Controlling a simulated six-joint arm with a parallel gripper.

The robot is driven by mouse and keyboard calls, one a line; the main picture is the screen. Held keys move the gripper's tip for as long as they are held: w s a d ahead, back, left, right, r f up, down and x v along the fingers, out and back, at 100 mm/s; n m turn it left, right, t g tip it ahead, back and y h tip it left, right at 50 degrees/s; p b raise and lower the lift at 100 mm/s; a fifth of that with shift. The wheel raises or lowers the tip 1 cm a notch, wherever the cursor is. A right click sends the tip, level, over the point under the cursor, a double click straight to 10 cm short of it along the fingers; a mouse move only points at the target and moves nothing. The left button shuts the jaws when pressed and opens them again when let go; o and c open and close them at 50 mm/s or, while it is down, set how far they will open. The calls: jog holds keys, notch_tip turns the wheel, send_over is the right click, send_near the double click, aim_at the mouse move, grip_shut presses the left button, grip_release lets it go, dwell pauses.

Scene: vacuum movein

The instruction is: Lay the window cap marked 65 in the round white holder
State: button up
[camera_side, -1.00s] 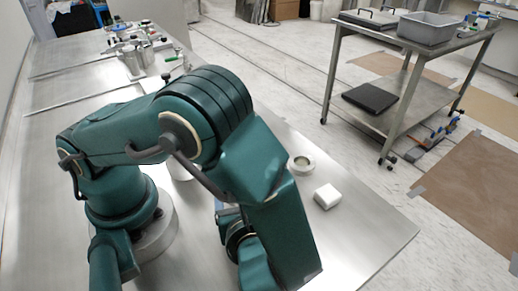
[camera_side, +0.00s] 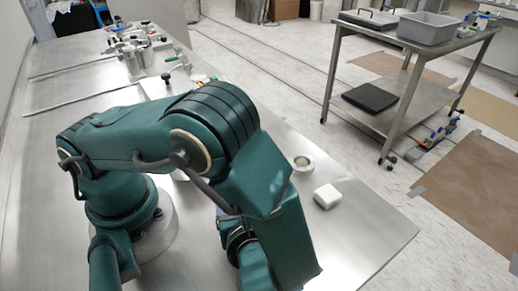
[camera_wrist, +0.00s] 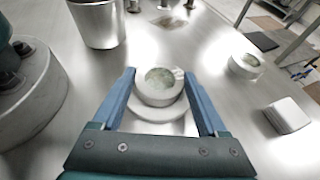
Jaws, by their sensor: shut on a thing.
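In the wrist view, my gripper (camera_wrist: 160,74) has its two blue fingers on either side of a round white cap with a greenish-grey window (camera_wrist: 160,98), and is shut on it. A small light tab shows at the cap's right edge. No number is readable on it. A wider round white piece (camera_wrist: 158,114), perhaps the holder, shows just below the cap in the picture. I cannot tell whether the two touch. Another round white ring with a greenish centre (camera_wrist: 245,64) stands to the right; it also shows in the side view (camera_side: 303,165). My arm hides the gripper and cap there.
A white rounded block (camera_wrist: 287,114) lies to the right on the steel table, also in the side view (camera_side: 327,196). A metal beaker (camera_wrist: 98,24) stands at the upper left of the wrist view. A steel cart (camera_side: 411,52) stands off the table.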

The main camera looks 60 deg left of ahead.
jog(key=shift+f, duration=0.15)
jog(key=o, duration=1.5)
notch_tip(320, 180, up, 4)
jog(key=shift+r, duration=0.1)
jog(key=s+a+r, duration=0.1)
jog(key=a+r, duration=0.1)
jog(key=a, duration=0.1)
jog(key=a+r, duration=0.2)
jog(key=a, duration=0.2)
jog(key=s+a+r, duration=0.1)
jog(key=a+r, duration=0.1)
jog(key=a, duration=0.2)
jog(key=shift+s+a+r, duration=0.2)
jog(key=shift+s+r, duration=0.1)
jog(key=shift+r, duration=0.1)
